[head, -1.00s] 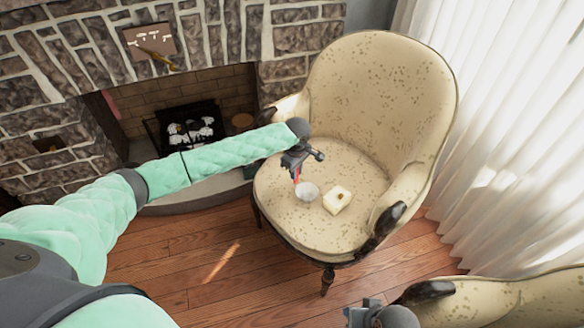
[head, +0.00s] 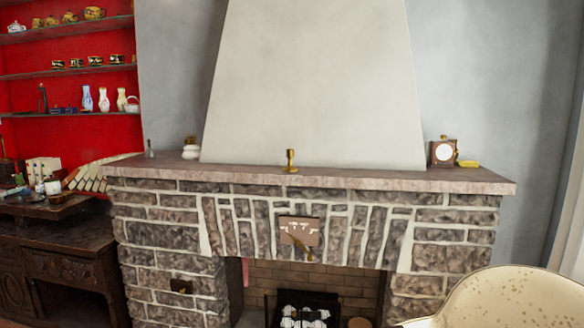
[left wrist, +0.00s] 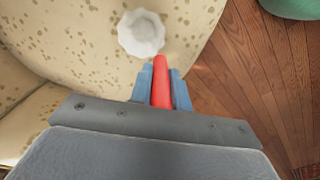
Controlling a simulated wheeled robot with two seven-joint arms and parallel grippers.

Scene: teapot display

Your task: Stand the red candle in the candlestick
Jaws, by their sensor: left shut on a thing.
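The red candle (left wrist: 161,82) is between the two blue fingers of my left gripper (left wrist: 160,88) in the left wrist view. The gripper is shut on it, and the candle's end sticks out past the fingertips above the armchair seat. A brass candlestick (head: 290,161) stands upright on the middle of the stone mantel (head: 330,176) in the head view. Nothing shows in its top. Neither gripper is in the head view now.
A white scalloped dish (left wrist: 141,33) lies on the spotted armchair seat (left wrist: 75,45). On the mantel stand a white jar (head: 191,152) at left, and a clock (head: 444,152) and a yellow object (head: 468,163) at right. The mantel is clear around the candlestick.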

